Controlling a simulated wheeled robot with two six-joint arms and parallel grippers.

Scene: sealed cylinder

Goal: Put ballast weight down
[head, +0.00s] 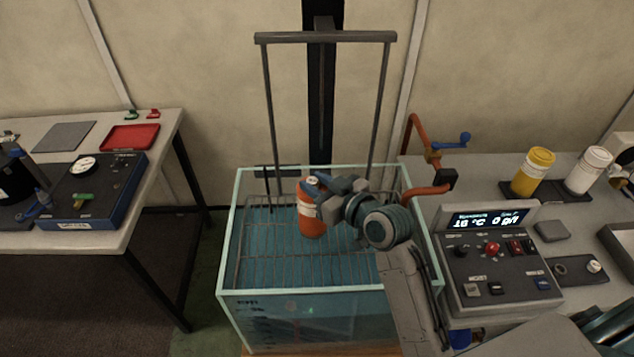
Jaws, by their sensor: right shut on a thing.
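An orange cylinder (312,224) with a pale band is upright, or nearly so, over the wire rack inside the glass tank (228,262). My right gripper (322,186) is shut on its upper part, reaching in from the right. No other thing in view is clearly a ballast weight, and I cannot tell if this cylinder is it. Whether its bottom touches the rack (270,262) is unclear. My left gripper is not in view.
A grey frame (325,37) rises above the tank. An orange pipe with a blue handle (452,142) stands at its right rim. Right table: control box (495,262), yellow jar (532,172), white jar (588,170). Left table: blue-black gauge box (92,190), red tray (130,137).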

